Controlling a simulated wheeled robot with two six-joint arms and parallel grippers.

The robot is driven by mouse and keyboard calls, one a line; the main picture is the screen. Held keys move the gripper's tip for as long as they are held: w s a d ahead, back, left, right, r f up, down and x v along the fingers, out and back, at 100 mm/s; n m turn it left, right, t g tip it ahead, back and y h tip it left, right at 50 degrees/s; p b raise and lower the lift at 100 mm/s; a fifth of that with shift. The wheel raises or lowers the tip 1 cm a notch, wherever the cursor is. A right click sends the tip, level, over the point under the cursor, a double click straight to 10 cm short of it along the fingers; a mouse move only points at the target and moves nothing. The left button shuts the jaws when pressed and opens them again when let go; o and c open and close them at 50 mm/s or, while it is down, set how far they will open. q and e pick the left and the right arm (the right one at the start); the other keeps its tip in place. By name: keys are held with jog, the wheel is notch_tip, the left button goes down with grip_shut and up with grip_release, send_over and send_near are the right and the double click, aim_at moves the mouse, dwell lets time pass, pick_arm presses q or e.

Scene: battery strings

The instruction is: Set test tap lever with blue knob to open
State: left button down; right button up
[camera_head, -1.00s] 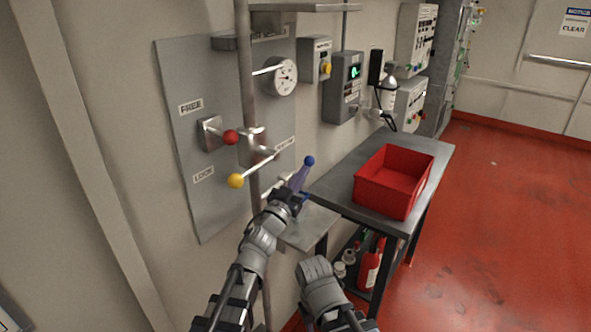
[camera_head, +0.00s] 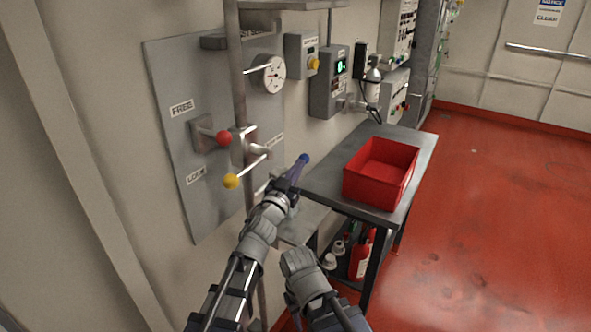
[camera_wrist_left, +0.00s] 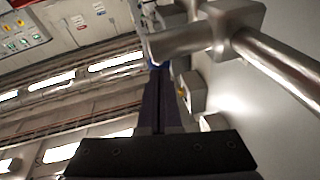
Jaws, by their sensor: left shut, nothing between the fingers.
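The blue knob (camera_head: 304,158) shows in the head view at the tip of my left gripper (camera_head: 294,173), right of the wall panel. Most of its lever is hidden behind the fingers and arm. My left gripper is shut with nothing between its fingers. In the left wrist view the dark fingers (camera_wrist_left: 160,105) lie together, and a small patch of blue (camera_wrist_left: 155,64) shows just past their tips. I cannot tell whether they touch the knob. My right forearm shows at the bottom of the head view; its gripper is not visible.
A red-knobbed lever (camera_head: 224,138) and a yellow-knobbed lever (camera_head: 231,181) are on the grey panel (camera_head: 165,75). A vertical pipe (camera_head: 236,90) stands before it. A red bin (camera_head: 365,192) sits on the metal table (camera_head: 418,150). Open red floor (camera_head: 490,220) lies right.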

pick_arm(q)
jog(key=shift+w+d+f+b, duration=0.3)
jog(key=shift+w+d, duration=0.05)
jog(key=shift+w, duration=0.2)
jog(key=shift+w+d+f+b, duration=0.25)
jog(key=shift+w+d, duration=0.1)
jog(key=shift+w, duration=0.15)
jog(key=shift+f, duration=0.1)
dwell(1.4)
